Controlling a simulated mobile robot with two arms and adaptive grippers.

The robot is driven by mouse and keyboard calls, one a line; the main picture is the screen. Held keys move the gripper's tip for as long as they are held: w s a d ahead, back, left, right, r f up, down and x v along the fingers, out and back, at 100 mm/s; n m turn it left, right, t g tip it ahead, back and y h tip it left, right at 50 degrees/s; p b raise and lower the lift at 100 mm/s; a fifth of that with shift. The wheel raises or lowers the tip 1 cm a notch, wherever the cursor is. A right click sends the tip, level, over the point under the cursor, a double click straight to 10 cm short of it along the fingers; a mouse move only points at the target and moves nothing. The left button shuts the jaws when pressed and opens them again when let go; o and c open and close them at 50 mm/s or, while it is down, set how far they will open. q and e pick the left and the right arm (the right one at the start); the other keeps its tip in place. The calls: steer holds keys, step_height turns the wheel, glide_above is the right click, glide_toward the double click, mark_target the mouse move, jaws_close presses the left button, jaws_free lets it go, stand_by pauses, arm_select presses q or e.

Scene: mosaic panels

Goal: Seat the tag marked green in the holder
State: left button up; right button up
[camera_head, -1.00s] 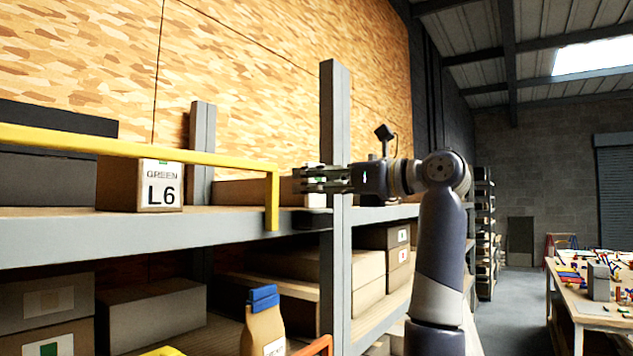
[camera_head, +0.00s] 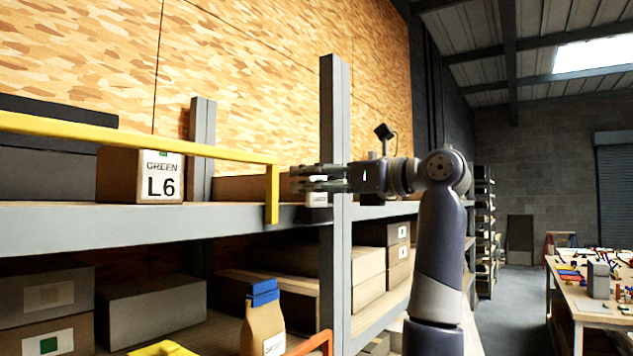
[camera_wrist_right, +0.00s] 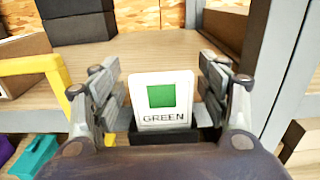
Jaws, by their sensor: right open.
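The white tag (camera_wrist_right: 163,92) with a green square and the word GREEN stands upright in the right wrist view. Its lower edge meets a dark block (camera_wrist_right: 165,137), which looks like the holder; how deep the tag sits in it is hidden. My right gripper (camera_wrist_right: 161,68) is open, with one finger on each side of the tag and small gaps between. In the head view my right gripper (camera_head: 325,179) is at the upper shelf's front, partly in front of the grey post. My left gripper is not in view.
A grey post (camera_head: 334,120) stands close to my right gripper. Boxes and a blue-topped bag (camera_head: 262,322) are below. A cluttered table (camera_head: 590,310) stands right.

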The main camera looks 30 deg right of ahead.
steer(key=shift+r+p, duration=0.35)
steer(key=shift+r, duration=0.25)
steer(key=s+b, duration=0.1)
steer(key=s+d+b, duration=0.1)
steer(key=shift+s+f+b, duration=0.35)
steer(key=shift+f, duration=0.05)
steer(key=b+v, duration=0.4)
steer(key=v, duration=0.5)
steer(key=shift+r, duration=0.3)
steer(key=shift+s, duration=0.1)
